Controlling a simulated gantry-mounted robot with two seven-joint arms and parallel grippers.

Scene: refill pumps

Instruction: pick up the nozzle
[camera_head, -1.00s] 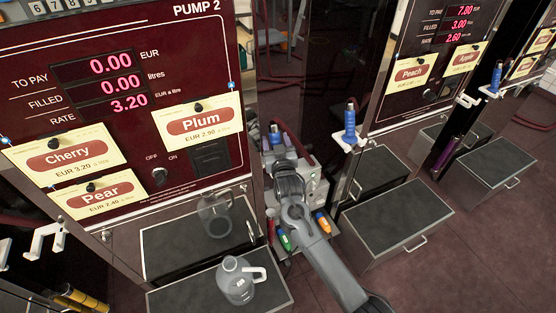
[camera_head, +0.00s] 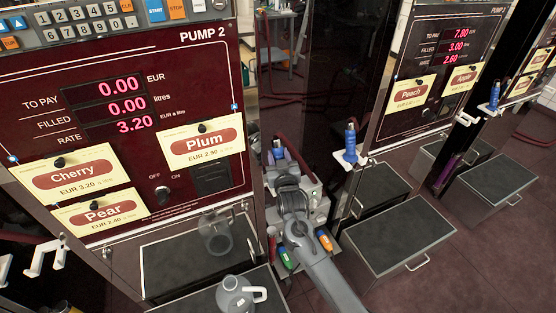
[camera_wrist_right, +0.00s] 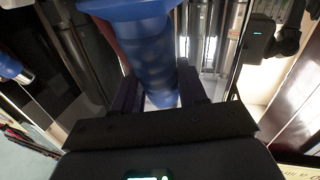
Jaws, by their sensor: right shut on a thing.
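The blue nozzle (camera_wrist_right: 150,50) fills the top middle of the right wrist view, its ribbed blue body running down between the two dark fingers of my right gripper (camera_wrist_right: 160,92). The fingers are shut on it. In the head view my right gripper (camera_head: 284,163) is beside the right edge of Pump 2 (camera_head: 120,120), and its body hides most of what it holds; only a little blue shows at its tip. My left gripper is not in view.
A grey caddy (camera_head: 316,200) with coloured items is just behind my right arm. Another blue nozzle (camera_head: 350,143) sits in a white holder to the right, beside the Peach and Apple pump (camera_head: 432,85).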

